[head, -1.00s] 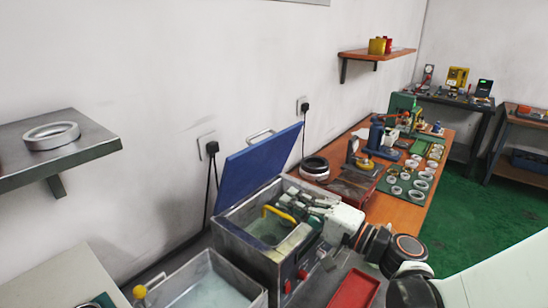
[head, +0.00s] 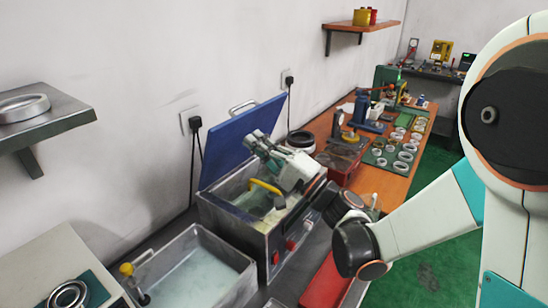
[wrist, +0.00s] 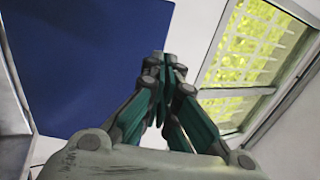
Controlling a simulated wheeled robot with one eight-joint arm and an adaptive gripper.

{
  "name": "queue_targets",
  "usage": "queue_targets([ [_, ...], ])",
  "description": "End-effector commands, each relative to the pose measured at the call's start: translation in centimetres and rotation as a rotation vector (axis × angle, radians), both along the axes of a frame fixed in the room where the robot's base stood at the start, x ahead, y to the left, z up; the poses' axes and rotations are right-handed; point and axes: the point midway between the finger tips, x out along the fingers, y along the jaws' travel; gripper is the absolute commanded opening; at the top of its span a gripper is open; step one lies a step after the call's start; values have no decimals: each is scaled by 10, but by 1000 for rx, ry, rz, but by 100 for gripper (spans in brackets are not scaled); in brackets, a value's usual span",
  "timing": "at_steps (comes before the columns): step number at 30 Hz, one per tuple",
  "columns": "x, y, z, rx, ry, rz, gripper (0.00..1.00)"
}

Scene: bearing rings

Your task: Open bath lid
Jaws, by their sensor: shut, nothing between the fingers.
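The bath is a grey metal box (head: 232,232) with red knobs on its front. Its blue lid (head: 238,142) stands raised and tilted back towards the wall, with a metal handle (head: 242,105) at its top edge. The bath is open, and a yellow curved handle (head: 265,187) shows inside. My gripper (head: 254,139) is raised over the bath, in front of the right part of the lid. It is shut and empty. In the wrist view, the shut fingertips (wrist: 166,66) point up, with the blue lid (wrist: 85,65) to their left. I cannot tell whether they touch it.
An open metal tank (head: 195,275) of liquid stands in front of the bath, with a yellow-knobbed tool at its left. A red tray (head: 325,285) lies to the right. A shelf with a ring (head: 22,108) is at left. The orange bench (head: 375,185) behind holds several rings.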

Motion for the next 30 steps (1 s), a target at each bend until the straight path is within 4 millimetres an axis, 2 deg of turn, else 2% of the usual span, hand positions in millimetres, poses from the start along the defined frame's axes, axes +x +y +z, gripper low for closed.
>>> queue_targets([
  [3,9,18,6,1,1,3,0],
  [9,20,35,15,0,1,0,0],
  [25,24,41,20,-4,3,0,0],
  [30,31,54,32,-57,33,3,0],
])
